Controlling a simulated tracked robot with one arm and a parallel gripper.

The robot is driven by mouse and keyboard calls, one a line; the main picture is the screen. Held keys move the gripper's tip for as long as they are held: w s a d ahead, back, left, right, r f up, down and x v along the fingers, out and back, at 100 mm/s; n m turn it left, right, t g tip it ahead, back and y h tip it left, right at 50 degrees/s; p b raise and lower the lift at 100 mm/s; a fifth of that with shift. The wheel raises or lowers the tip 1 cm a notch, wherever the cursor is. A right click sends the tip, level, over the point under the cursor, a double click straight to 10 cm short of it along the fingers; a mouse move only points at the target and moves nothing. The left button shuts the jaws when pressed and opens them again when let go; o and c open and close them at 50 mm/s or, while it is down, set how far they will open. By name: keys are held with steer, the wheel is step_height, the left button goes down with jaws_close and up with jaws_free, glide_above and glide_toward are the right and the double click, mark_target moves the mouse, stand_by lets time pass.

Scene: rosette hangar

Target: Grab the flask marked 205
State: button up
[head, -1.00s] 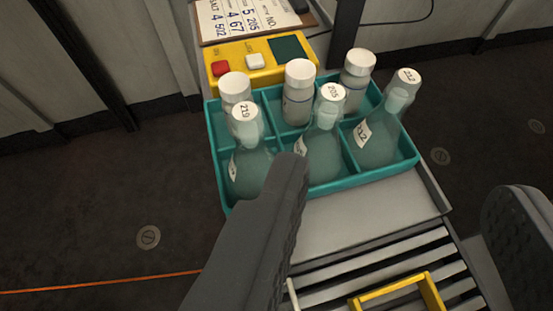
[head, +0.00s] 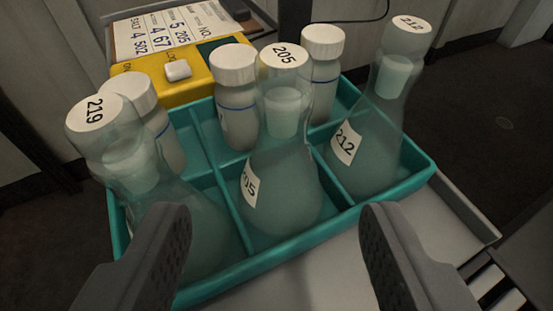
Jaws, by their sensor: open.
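The flask marked 205 (head: 281,188) is clear glass with a stopper and pale contents. It stands upright in the front middle compartment of a teal divided crate (head: 287,262). Its number shows on the white top and on a side label. My gripper (head: 272,225) is open and empty, one finger low on each side of the picture. The 205 flask appears between the two fingers, beyond their tips; I see no contact. The flask marked 219 (head: 165,215) stands to its left, partly behind my left finger. The flask marked 212 (head: 372,135) stands to its right.
White-capped bottles stand in the crate's back row, one (head: 237,110) close behind the 205 flask. A yellow box (head: 135,68) with a white button and a clipboard (head: 185,28) lie behind the crate. A grey metal surface (head: 320,275) extends in front.

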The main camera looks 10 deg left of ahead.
mark_target(283, 142)
steer(key=shift+b+x, duration=1.35)
steer(key=shift+x, duration=3.55)
steer(key=shift+d+r, duration=0.15)
steer(key=shift+d, duration=0.05)
jaws_close()
